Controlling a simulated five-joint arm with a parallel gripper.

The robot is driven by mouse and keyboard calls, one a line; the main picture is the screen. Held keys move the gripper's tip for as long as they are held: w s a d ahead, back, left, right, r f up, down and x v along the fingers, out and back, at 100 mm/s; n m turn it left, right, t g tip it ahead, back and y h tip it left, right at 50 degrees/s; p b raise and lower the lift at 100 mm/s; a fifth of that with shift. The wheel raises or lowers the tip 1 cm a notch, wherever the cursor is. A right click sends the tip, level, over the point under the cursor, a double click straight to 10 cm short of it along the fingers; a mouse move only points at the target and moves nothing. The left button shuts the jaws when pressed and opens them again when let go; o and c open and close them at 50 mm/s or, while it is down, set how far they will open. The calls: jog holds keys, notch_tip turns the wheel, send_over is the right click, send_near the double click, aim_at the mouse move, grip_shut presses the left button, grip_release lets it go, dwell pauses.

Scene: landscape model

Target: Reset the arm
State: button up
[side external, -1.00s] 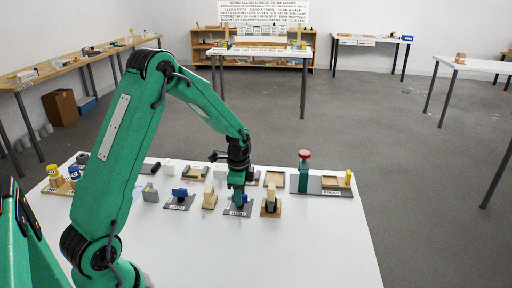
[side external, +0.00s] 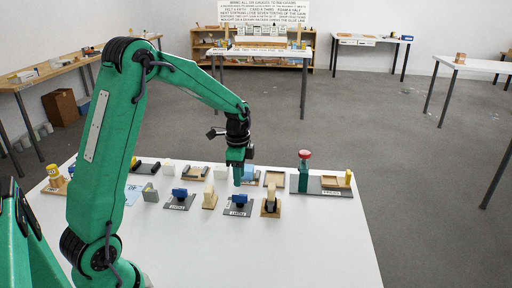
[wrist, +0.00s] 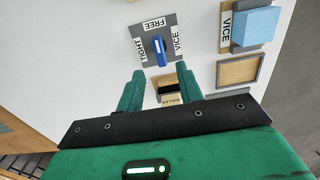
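My gripper (side external: 238,182) is green and hangs above the white table, just above a blue knob (side external: 239,198) on a dark labelled plate (side external: 238,211). In the wrist view my gripper (wrist: 160,90) has its two fingers apart with nothing held between them. The blue knob also shows there (wrist: 159,50), beyond the fingertips, on a grey plate (wrist: 143,58) with the words TIGHT, FREE and VICE around it. My arm is raised and bent at the elbow, reaching forward over the table.
A wooden stand (side external: 271,210) is right of the knob plate. A light blue block (wrist: 255,27) sits in a holder labelled VICE. A red-topped green post (side external: 304,172) rises at the right. Other small fixtures (side external: 180,195) line the left. The table's front (side external: 280,255) is clear.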

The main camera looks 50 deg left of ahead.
jog(key=shift+r, duration=0.1)
jog(key=s+d+r+n+t, duration=0.35)
jog(key=s+d+r, duration=0.55)
jog(key=r, duration=0.3)
jog(key=s+d+r+n+t, duration=0.2)
jog(key=s+d+n, duration=0.3)
jog(key=s, duration=0.6)
jog(key=shift+r+n, duration=0.2)
jog(key=shift+n, duration=0.15)
dwell(0.7)
